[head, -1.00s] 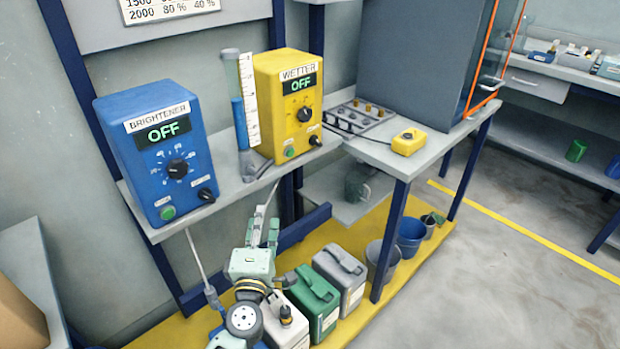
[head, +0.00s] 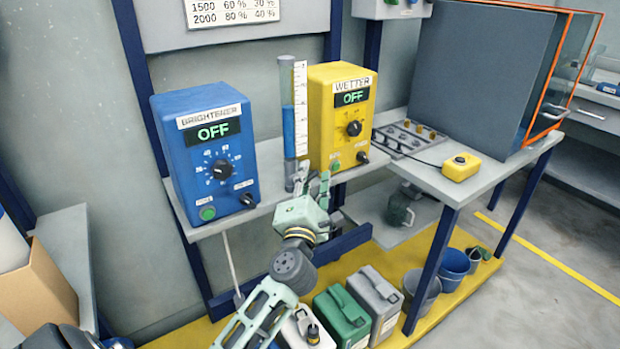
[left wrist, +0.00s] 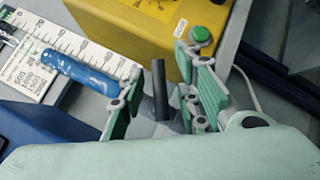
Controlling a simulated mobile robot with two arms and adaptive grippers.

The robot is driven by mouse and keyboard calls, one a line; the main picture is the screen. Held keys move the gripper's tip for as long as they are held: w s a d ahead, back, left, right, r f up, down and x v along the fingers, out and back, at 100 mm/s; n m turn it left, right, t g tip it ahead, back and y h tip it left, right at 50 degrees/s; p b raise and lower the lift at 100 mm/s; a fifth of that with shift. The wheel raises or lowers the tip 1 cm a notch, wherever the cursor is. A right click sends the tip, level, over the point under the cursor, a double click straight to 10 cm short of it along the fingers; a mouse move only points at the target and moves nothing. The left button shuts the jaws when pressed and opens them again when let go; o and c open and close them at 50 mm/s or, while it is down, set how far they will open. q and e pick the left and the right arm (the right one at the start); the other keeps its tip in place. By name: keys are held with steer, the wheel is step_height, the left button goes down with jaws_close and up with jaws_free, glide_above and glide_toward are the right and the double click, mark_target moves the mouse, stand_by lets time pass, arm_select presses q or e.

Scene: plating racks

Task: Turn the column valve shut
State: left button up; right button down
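The column (head: 288,125) is a clear upright tube with blue liquid, beside a white scale, between the blue and yellow boxes. It also shows in the left wrist view (left wrist: 80,72). A dark bar (left wrist: 160,88), which looks like the valve's lever, shows near the column's lower end in the left wrist view. My left gripper (head: 315,180) is at the shelf's front edge, by the column's foot. In the left wrist view its fingers (left wrist: 160,95) are spread, with the bar between them and apart from it. The valve is hidden in the head view. My right gripper is out of view.
The blue BRIGHTENER box (head: 207,160) and yellow WETTER box (head: 337,120) both read OFF and flank the column closely. Several canisters (head: 343,318) stand below. A small yellow box (head: 461,166) sits on the bench at right. The space before the shelf is open.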

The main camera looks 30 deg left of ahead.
arm_select(q)
steer(key=shift+c, duration=0.3)
jaws_close()
stand_by(0.3)
